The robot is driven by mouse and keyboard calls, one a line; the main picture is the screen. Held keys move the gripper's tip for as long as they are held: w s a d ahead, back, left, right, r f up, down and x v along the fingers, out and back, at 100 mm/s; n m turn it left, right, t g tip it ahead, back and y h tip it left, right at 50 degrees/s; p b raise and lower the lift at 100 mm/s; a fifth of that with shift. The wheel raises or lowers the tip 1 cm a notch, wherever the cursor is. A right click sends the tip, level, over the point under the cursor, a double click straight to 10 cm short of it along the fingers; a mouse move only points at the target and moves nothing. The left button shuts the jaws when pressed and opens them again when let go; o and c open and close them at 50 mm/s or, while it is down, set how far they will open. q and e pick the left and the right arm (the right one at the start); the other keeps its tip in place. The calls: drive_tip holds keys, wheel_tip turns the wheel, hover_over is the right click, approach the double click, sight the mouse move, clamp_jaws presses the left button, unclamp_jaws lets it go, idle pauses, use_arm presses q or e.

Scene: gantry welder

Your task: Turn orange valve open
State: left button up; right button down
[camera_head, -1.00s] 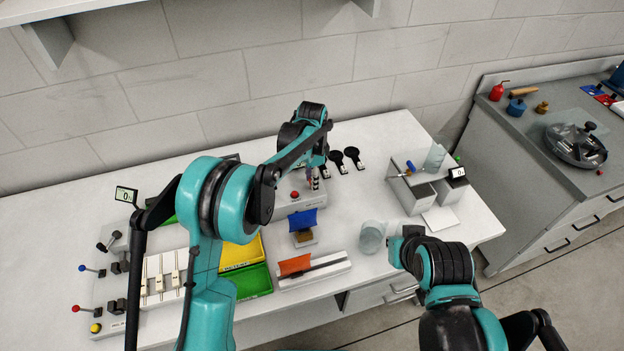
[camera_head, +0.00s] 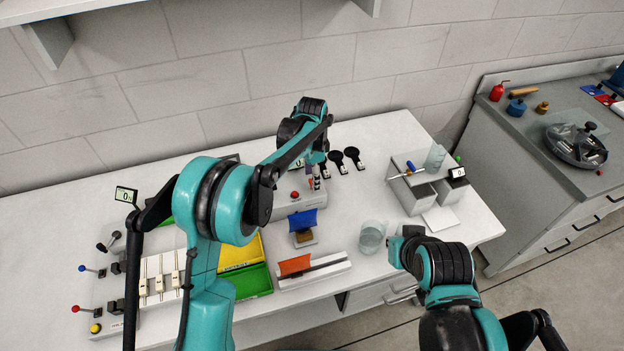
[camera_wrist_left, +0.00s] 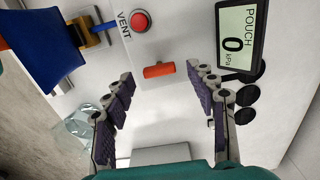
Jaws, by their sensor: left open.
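The orange valve handle (camera_wrist_left: 159,70) is a short bar on the white panel, lying across the picture in the left wrist view. My left gripper (camera_wrist_left: 159,76) is open and empty, with its two dark padded fingers apart on either side of the handle. A clear gap shows between each finger and the handle. In the head view my left gripper (camera_head: 316,177) points down at the grey box with the red button, and its own arm hides the handle. My right arm is at the lower right, and its fingers do not show.
The red VENT button (camera_wrist_left: 141,21) and the pouch display (camera_wrist_left: 238,40), reading 0 kPa, are close to the handle. A blue pouch (camera_head: 303,220) stands in front of the box. A clear beaker (camera_head: 372,238) and black round-headed items (camera_head: 352,156) are to the right.

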use_arm(q)
wheel_tip(320, 180, up, 11)
drive_tip(key=shift+f, duration=0.15)
drive_tip(key=shift+a, duration=0.1)
idle(0.4)
drive_tip(key=s+a+r+n+t+b, duration=0.1)
drive_tip(key=s+a+r+n+t, duration=0.1)
drive_tip(key=s+a+n, duration=0.4)
drive_tip(key=s+a+r+n+t+b, duration=0.1)
drive_tip(key=s+a+r, duration=0.25)
drive_tip(key=s, duration=0.35)
drive_tip(key=s+a+f+n+t, duration=0.1)
drive_tip(key=s+a+f+n, duration=0.1)
drive_tip(key=s, duration=0.3)
drive_tip(key=s+a+f+n+t+b, duration=0.1)
drive_tip(key=s+a+f+n, duration=0.2)
drive_tip(key=s+f, duration=0.1)
drive_tip(key=s+a+f+n+t+b, duration=0.1)
drive_tip(key=s+a+f+n+t, duration=0.1)
drive_tip(key=s, duration=0.4)
drive_tip(key=shift+s+a+f+n, duration=0.15)
drive_tip(key=shift+a+f+n, duration=0.15)
drive_tip(key=shift+f, duration=0.3)
